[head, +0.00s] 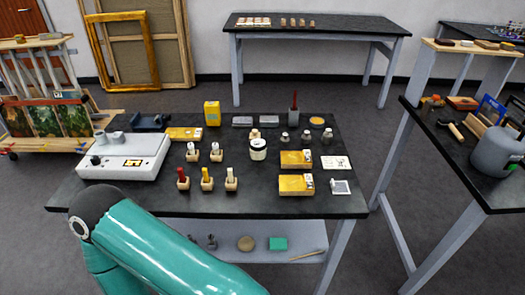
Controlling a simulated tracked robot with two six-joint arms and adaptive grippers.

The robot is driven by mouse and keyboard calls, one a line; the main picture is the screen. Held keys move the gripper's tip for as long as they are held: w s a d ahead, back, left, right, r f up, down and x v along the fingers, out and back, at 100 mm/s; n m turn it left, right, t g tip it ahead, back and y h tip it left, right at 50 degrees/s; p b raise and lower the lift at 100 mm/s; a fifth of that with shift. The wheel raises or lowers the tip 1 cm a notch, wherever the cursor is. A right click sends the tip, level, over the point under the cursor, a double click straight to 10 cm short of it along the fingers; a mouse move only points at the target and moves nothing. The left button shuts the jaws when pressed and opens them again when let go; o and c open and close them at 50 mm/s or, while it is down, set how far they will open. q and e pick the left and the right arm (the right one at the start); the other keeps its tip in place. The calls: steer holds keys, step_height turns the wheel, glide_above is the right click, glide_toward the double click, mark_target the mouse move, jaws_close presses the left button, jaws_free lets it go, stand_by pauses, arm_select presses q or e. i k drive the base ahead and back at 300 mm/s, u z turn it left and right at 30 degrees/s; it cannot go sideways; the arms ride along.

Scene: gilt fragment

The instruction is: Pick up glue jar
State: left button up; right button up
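A white jar with a dark band (258,150), which looks like the glue jar, stands upright near the middle of the dark-topped table (140,199). Its label is too small to read. No gripper touches it. Neither of my grippers is in view; only a teal arm link of mine crosses the lower left, in front of the table's front edge.
Small wooden blocks with red, yellow and white tops (207,180) stand left of the jar. Gilt pieces (296,159) lie right of it, with small metal pots (306,137) behind. A white device (125,158) fills the table's left end. Another table (495,185) stands right.

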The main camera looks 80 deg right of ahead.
mark_target(258, 147)
steer(key=z, duration=0.7)
steer(key=k, duration=0.55)
steer(key=z, duration=1)
steer(key=i, duration=0.45)
steer(key=k, duration=0.4)
steer(key=z, duration=0.1)
